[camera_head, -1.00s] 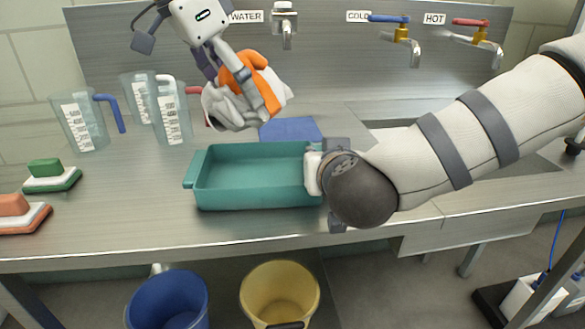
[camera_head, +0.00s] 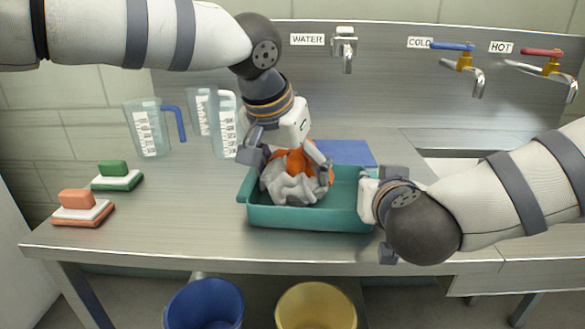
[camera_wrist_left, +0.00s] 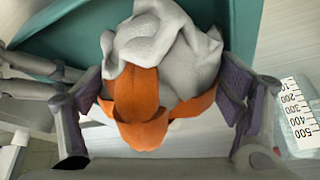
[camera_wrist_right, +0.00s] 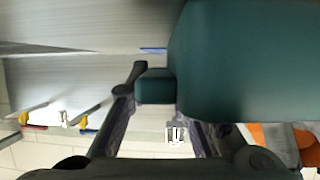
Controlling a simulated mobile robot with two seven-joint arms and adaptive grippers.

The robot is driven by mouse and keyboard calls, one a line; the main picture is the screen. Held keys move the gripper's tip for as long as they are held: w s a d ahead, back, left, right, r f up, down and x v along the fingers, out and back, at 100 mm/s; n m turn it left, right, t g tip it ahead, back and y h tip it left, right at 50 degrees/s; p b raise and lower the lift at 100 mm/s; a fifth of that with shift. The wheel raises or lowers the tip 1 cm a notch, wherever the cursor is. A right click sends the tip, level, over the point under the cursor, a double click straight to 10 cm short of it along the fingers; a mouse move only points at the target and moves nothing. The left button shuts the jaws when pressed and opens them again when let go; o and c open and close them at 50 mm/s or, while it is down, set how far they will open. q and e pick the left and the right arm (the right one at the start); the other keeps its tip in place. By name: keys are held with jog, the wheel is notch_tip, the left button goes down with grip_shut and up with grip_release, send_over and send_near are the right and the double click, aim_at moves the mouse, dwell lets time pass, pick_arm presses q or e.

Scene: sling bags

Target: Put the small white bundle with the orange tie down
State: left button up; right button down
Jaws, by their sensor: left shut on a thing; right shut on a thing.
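The small white bundle with the orange tie (camera_head: 291,189) is in the left part of the teal tray (camera_head: 305,219), low between its walls. I cannot tell whether it touches the tray floor. My left gripper (camera_head: 290,160) comes down from above and is shut on the bundle; the left wrist view shows the white cloth (camera_wrist_left: 165,50) and orange tie (camera_wrist_left: 140,110) between its fingers. My right gripper (camera_head: 378,205) is shut on the tray's right end; the right wrist view shows the handle (camera_wrist_right: 154,86) between its fingers.
Measuring jugs (camera_head: 148,130) stand behind the tray to the left. A blue cloth (camera_head: 343,152) lies behind the tray. Blue (camera_head: 204,306) and yellow (camera_head: 316,308) buckets stand below the counter.

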pick_arm(q)
jog(key=shift+f, duration=0.1)
jog(key=o, duration=1.3)
jog(key=v, duration=1.2)
pick_arm(e)
jog(key=c, duration=1.4)
grip_release()
